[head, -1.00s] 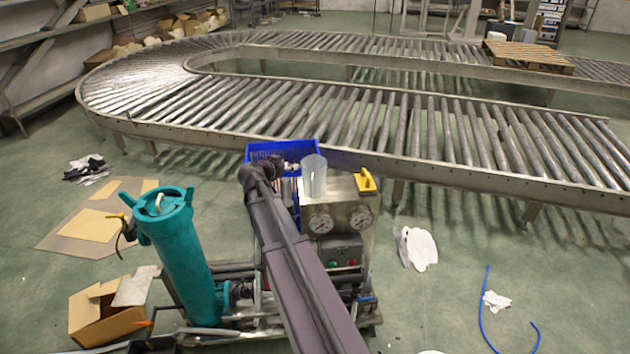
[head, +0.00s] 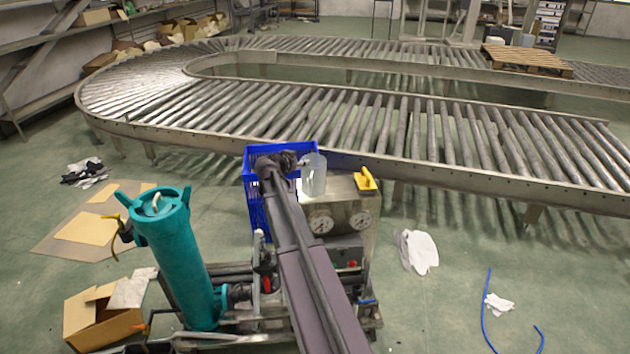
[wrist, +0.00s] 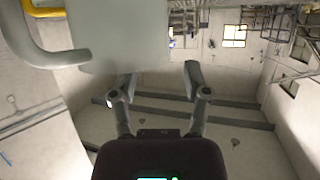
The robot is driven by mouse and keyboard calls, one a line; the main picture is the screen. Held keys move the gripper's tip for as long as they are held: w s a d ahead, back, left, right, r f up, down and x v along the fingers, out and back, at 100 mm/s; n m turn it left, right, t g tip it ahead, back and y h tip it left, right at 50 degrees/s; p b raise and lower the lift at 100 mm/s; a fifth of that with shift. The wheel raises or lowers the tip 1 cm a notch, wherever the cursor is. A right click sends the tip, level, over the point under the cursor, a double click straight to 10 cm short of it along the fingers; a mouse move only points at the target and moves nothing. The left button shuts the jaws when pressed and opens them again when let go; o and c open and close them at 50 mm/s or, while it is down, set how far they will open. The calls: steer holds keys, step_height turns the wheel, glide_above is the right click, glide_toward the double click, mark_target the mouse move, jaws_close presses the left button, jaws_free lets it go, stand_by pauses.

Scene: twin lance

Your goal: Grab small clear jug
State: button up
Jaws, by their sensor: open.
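The small clear jug (head: 314,177) stands upright on top of a grey metal box with gauges in the head view. In the wrist view the pale, see-through jug (wrist: 115,30) fills the upper left, close up, with its curved handle (wrist: 45,50) on the left. My gripper (wrist: 160,80) is open, its two fingers apart and empty. The fingertips are close to the jug's edge, and the jug lies left of the gap's middle. I cannot tell whether a finger touches it. In the head view my wrist is just left of the jug, and the fingers are hard to make out.
The gauge box (head: 337,205) also bears a yellow handled item (head: 366,180) right of the jug. A blue crate (head: 256,205) is behind and left of my arm. A teal cylinder (head: 178,260) stands left. A roller conveyor (head: 420,125) runs behind.

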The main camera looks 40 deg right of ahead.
steer(key=shift+f, duration=0.1)
steer(key=b+x, duration=0.2)
steer(key=x, duration=0.3)
steer(key=shift+f, duration=0.1)
stand_by(0.5)
jaws_close()
